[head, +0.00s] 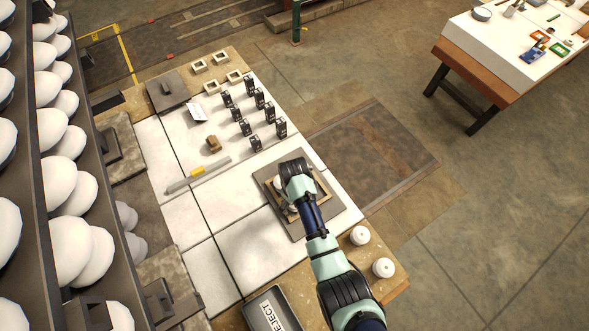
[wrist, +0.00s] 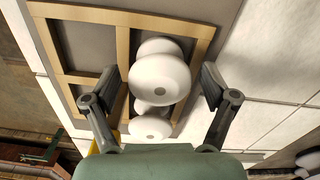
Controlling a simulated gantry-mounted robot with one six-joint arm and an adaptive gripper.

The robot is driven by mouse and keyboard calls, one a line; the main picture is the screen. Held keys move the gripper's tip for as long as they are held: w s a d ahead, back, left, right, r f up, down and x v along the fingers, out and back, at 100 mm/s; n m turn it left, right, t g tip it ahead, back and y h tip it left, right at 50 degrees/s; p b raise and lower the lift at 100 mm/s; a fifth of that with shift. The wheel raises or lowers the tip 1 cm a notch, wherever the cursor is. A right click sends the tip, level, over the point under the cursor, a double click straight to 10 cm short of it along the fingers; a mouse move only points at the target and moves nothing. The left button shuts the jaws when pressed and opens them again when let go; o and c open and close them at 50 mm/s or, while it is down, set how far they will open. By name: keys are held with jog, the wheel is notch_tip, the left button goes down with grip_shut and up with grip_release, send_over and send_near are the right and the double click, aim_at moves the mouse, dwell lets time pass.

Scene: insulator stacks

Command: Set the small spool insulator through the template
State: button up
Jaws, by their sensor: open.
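The template is a pale wooden frame (wrist: 122,40) with several openings, lying on a dark grey plate (head: 338,204). White insulator pieces (wrist: 160,80) show at the template, between my spread fingers in the wrist view. They overlap from this angle, so I cannot tell whether they are one spool or separate pieces, or how deep they sit in the opening. My gripper (wrist: 160,88) is open, with one finger on each side of the white pieces and visible gaps. In the head view my gripper (head: 288,204) is over the template and hides much of it.
Two white insulators (head: 360,235) (head: 383,267) stand on the brown board at right. A grey reject tray (head: 288,310) is at the front. Several black clamp-like blocks (head: 254,143), a yellow-handled tool (head: 198,175) and a brass block (head: 214,144) sit on the white tabletop. Racked insulators line the left.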

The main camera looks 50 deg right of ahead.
jog(key=shift+r, duration=0.15)
notch_tip(320, 180, up, 12)
jog(key=p, duration=0.3)
jog(key=w+a+r+n+t+h, duration=0.1)
jog(key=w+a+r+t, duration=0.3)
jog(key=a+r, duration=0.3)
jog(key=w+a+r+t+h, duration=0.1)
jog(key=w+a+r+t, duration=0.2)
jog(key=a+r, duration=0.4)
jog(key=s+a+r+t+y, duration=0.2)
jog(key=a+r+t, duration=0.3)
jog(key=a+r, duration=0.6)
jog(key=shift+s+r+t, duration=0.4)
jog(key=shift+s+r, duration=0.1)
jog(key=shift+s, duration=0.2)
